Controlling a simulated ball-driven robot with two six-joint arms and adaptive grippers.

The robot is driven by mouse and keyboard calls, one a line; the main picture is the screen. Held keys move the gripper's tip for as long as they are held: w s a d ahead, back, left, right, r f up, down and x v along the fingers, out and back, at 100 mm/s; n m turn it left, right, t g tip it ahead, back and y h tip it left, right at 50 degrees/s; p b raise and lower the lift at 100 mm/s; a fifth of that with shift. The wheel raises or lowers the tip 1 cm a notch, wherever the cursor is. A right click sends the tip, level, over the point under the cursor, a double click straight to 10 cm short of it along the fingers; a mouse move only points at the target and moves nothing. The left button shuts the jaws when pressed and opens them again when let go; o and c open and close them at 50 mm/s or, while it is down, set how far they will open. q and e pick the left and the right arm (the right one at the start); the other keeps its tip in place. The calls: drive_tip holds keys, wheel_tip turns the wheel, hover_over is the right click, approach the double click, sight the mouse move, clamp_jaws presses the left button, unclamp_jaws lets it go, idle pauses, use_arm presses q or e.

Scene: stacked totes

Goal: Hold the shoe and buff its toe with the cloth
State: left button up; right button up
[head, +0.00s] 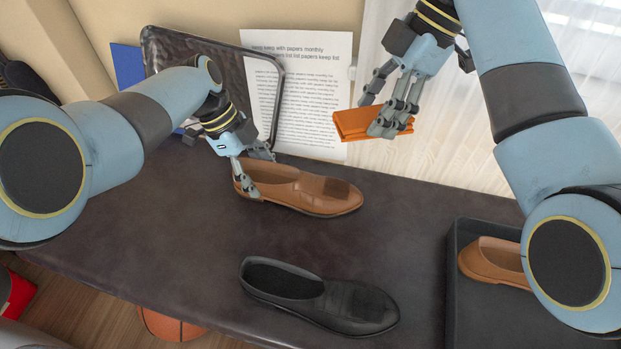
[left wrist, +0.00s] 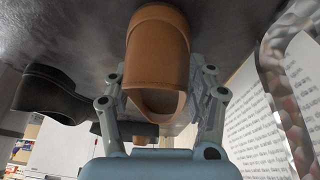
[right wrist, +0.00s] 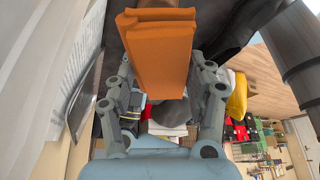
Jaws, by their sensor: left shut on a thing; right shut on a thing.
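A brown shoe (head: 312,193) stands on the dark bench top, its toe to the right and a darker patch on its upper. My left gripper (head: 247,180) is shut on its heel end; the left wrist view shows the shoe (left wrist: 158,55) between the fingers. My right gripper (head: 391,118) is shut on a folded orange cloth (head: 352,124). It holds the cloth in the air, above and to the right of the shoe and apart from it. The cloth also fills the middle of the right wrist view (right wrist: 160,50).
A black shoe (head: 330,305) lies nearer on the bench (head: 150,235). A dark tray (head: 450,290) at the right holds another brown shoe (head: 480,262), partly hidden by my right arm. Behind stand a dark-framed panel (head: 282,85) and a printed sheet (head: 325,75). A basketball (head: 168,325) is on the floor.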

idle(0.4)
drive_tip(key=shift+w+a+r+m+t+y, duration=0.1)
drive_tip(key=shift+w+a+m+t+y, duration=0.15)
drive_tip(key=shift+w+m, duration=0.3)
drive_tip(key=shift+w+a+r+m+t+y, duration=0.1)
drive_tip(key=shift+w+a+m+t+y, duration=0.2)
drive_tip(key=shift+w, duration=0.4)
drive_tip(key=shift+f+m, duration=0.75)
drive_tip(key=shift+m+t+y, duration=0.35)
drive_tip(key=shift+m+t, duration=0.45)
drive_tip(key=shift+t, duration=0.05)
drive_tip(key=shift+s+d+f, duration=0.1)
drive_tip(key=shift+s+f, duration=0.75)
drive_tip(key=shift+f, duration=1.3)
drive_tip(key=shift+s+d+f, duration=0.1)
drive_tip(key=shift+s+f, duration=0.8)
drive_tip(key=shift+f, duration=1.2)
drive_tip(key=shift+s+f, duration=0.85)
drive_tip(key=shift+f, duration=1.3)
drive_tip(key=shift+a+f, duration=0.1)
drive_tip(key=shift+f, duration=0.5)
drive_tip(key=shift+w, duration=0.1)
drive_tip(key=shift+w+d+r, duration=0.1)
drive_tip(key=shift+w+d, duration=0.1)
drive_tip(key=shift+w, duration=0.45)
